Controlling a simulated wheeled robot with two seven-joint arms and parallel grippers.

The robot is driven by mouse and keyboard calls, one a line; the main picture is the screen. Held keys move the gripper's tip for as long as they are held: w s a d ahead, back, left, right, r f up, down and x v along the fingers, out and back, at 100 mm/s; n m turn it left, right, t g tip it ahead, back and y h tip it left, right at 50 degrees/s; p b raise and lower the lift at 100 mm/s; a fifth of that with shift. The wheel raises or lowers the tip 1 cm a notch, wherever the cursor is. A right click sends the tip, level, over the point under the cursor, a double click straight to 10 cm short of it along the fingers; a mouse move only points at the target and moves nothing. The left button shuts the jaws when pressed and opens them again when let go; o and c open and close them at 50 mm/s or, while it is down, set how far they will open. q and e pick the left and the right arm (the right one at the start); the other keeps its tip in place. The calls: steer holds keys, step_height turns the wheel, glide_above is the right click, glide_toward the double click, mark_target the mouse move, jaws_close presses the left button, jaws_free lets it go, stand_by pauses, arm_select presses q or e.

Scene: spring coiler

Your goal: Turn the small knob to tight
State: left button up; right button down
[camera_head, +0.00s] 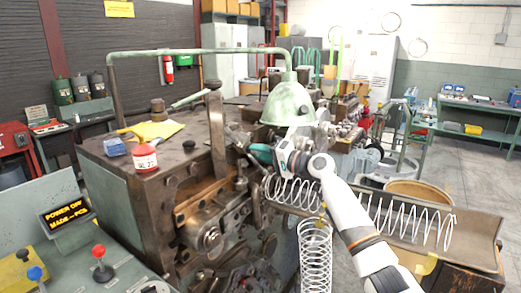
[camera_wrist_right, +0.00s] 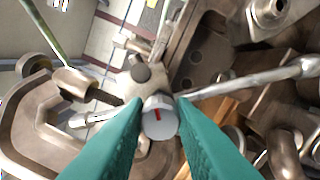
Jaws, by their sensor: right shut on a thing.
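The small knob (camera_wrist_right: 162,127) is a pale grey round cap with a short red mark, seen end-on in the right wrist view. The red mark points nearly straight up in that picture, leaning slightly left. My right gripper (camera_wrist_right: 160,106) has its two teal fingers on either side of the knob and is shut on it. In the head view my right gripper (camera_head: 260,153) reaches in from the right to the coiling machine (camera_head: 110,185), beside its green domed cover (camera_head: 287,104). The knob is hidden there by the gripper. No tight label can be read. My left gripper is not in view.
Large wire springs (camera_head: 315,255) stand and lie around my right arm, close to it. Metal rods and brackets (camera_wrist_right: 270,88) crowd the knob. A control panel (camera_head: 95,255) with red and blue knobs is at the lower left. A red-white can (camera_head: 145,158) stands on the machine.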

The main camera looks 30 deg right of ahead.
steer(key=shift+m+p, duration=2)
steer(key=shift+m, duration=1.5)
steer(key=c, duration=1.2)
jaws_free()
steer(key=shift+f, duration=0.1)
steer(key=b+v, duration=0.5)
steer(key=v, duration=0.7)
steer(key=shift+d, duration=0.1)
